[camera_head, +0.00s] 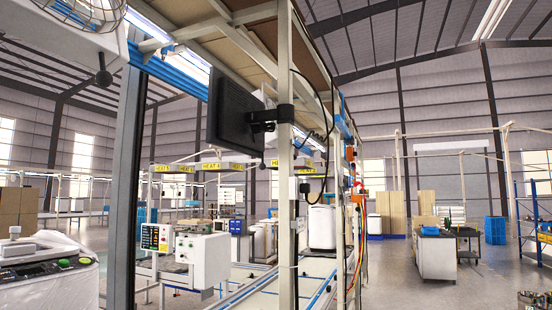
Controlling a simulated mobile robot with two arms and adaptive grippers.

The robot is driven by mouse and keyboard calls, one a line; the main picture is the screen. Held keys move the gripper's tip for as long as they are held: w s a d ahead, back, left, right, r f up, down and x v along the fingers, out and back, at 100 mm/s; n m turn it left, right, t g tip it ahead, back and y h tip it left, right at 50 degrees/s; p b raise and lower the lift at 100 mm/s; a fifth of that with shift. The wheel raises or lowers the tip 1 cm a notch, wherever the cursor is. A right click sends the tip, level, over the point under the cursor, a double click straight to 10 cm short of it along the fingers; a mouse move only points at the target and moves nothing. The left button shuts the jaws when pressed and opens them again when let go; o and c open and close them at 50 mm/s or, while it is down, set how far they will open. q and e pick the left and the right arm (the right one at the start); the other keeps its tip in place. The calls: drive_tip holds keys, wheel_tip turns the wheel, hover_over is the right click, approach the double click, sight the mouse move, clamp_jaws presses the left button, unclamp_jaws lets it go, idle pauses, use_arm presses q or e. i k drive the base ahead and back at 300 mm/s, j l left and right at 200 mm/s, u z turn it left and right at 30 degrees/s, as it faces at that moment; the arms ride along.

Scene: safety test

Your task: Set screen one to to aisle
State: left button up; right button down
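A dark flat screen (232,115) is mounted by a black bracket (270,118) on an upright post of the workstation frame, in the upper middle of the head view. Neither of my grippers shows in this view.
The metal workstation frame (286,210) stands close in front, with hanging cables. White control boxes (204,258) stand behind it. A white machine (40,265) is at the lower left.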

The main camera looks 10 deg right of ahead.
sight(236, 120)
drive_tip(key=i+l, duration=0.15)
drive_tip(key=i+l+u, duration=0.15)
drive_tip(key=u, duration=0.35)
drive_tip(key=i+l+u, duration=0.3)
drive_tip(key=u, duration=0.2)
drive_tip(key=i+l+u, duration=0.15)
drive_tip(key=l+u, duration=0.15)
drive_tip(key=u, duration=0.2)
